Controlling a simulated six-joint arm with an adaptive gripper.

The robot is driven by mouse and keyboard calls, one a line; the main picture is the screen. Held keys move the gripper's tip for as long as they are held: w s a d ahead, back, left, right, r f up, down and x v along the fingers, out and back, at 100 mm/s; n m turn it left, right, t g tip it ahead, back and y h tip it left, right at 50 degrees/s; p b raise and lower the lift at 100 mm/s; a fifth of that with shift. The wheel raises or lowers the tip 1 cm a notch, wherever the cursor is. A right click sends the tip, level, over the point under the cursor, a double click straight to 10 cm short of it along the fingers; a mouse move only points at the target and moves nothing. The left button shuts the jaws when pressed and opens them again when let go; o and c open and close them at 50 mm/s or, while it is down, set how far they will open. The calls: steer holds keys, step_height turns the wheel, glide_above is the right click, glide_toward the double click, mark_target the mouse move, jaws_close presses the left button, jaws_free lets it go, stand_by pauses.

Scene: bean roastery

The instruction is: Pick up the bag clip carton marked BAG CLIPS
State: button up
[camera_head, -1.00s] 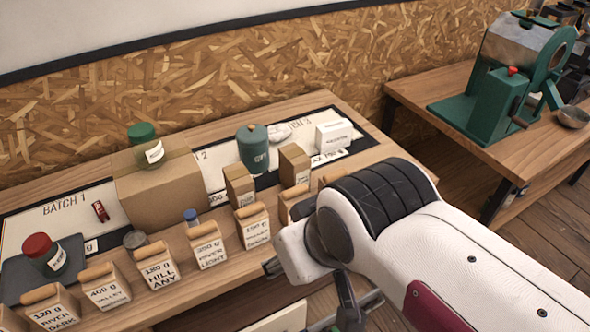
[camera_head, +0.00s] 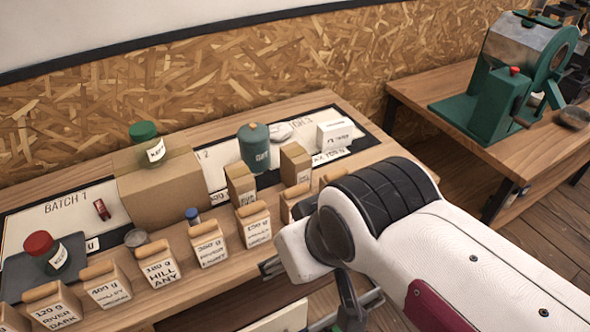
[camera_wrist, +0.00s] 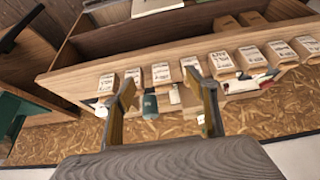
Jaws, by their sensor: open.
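No label that I can read says BAG CLIPS. Two small brown cartons stand behind the row of bags, one (camera_head: 240,186) left of the other (camera_head: 294,164), by the green canister (camera_head: 253,148). A white carton (camera_head: 334,134) with small dark print stands at the back right; its print is too small to read. A large brown carton (camera_head: 158,192) has a green-lidded jar on top. My gripper (camera_wrist: 162,92) is open and empty in the wrist view, its fingers spread toward the table's front edge. In the head view my arm hides most of it.
A row of labelled bags (camera_head: 160,268) lines the front of the table (camera_head: 205,305). A red-lidded jar (camera_head: 45,252), a small metal tin (camera_head: 137,238) and a blue-capped bottle (camera_head: 192,216) stand at left. A green roaster (camera_head: 495,100) stands on another table.

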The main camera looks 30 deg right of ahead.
steer(key=t+h, duration=0.3)
steer(key=t, duration=0.1)
glide_toward(297, 157)
steer(key=shift+w+d+f+t+y, duration=0.3)
steer(key=shift+d+f+t+y, duration=0.25)
steer(key=shift+f+t, duration=0.1)
steer(key=shift+w+d+f+t+y, duration=0.3)
steer(key=shift+d+f+t+y, duration=0.2)
steer(key=shift+f+t+y, duration=0.15)
steer(key=shift+w+d+f+t+y, duration=0.25)
steer(key=shift+d+f+t+y, duration=0.3)
steer(key=shift+f+t, duration=0.15)
steer(key=shift+w, duration=0.1)
steer(key=shift+x, duration=1.2)
steer(key=shift+f, duration=0.1)
steer(key=shift+f+x, duration=0.25)
steer(key=shift+x, duration=2.35)
